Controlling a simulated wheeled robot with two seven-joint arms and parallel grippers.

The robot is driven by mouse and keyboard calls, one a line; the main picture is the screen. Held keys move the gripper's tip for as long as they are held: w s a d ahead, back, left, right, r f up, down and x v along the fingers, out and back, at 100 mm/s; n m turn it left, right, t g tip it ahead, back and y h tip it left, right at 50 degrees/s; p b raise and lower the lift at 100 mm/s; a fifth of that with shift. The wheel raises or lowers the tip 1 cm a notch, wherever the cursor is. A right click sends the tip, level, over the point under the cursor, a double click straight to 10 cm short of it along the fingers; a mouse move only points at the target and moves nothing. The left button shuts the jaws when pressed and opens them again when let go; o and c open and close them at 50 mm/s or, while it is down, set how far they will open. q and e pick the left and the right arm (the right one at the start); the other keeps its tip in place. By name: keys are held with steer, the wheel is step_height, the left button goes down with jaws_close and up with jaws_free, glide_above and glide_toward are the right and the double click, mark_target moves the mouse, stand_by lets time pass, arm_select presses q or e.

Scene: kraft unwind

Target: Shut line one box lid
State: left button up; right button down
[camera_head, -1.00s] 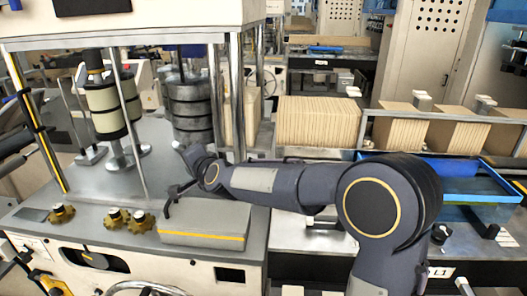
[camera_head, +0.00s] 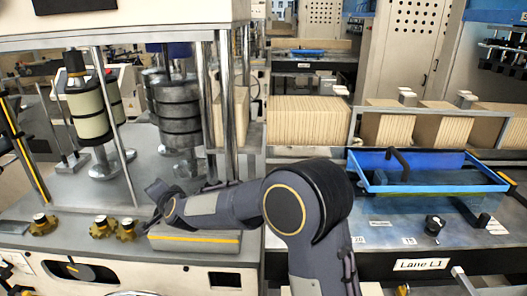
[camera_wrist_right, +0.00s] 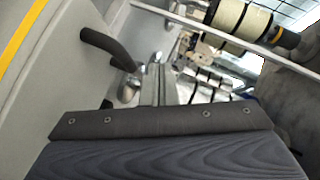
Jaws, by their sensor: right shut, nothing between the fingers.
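A low grey box with a yellow stripe (camera_head: 220,241) sits on the machine deck; it looks flat and shut, but my arm hides part of its top. A bent black handle on a grey surface with a yellow stripe shows in the right wrist view (camera_wrist_right: 108,47). My right gripper (camera_head: 155,190) is just above and left of this box, small and partly hidden by its wrist. Its fingers (camera_wrist_right: 157,85) look closed and empty in the wrist view, apart from the handle. I cannot tell which box is line one's. My left gripper is not in view.
A blue-rimmed box (camera_head: 432,189) with a black bent handle (camera_head: 399,158) stands at right above a "Lane L1" label (camera_head: 421,264). Brass knobs (camera_head: 103,227) sit on the deck left of the grey box. Metal posts (camera_head: 228,105) rise behind it. Kraft stacks (camera_head: 308,122) stand behind.

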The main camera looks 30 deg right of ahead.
steer(key=shift+w+f, duration=0.15)
steer(key=shift+f, duration=0.6)
steer(key=shift+a+f, duration=0.2)
steer(key=shift+f, duration=0.05)
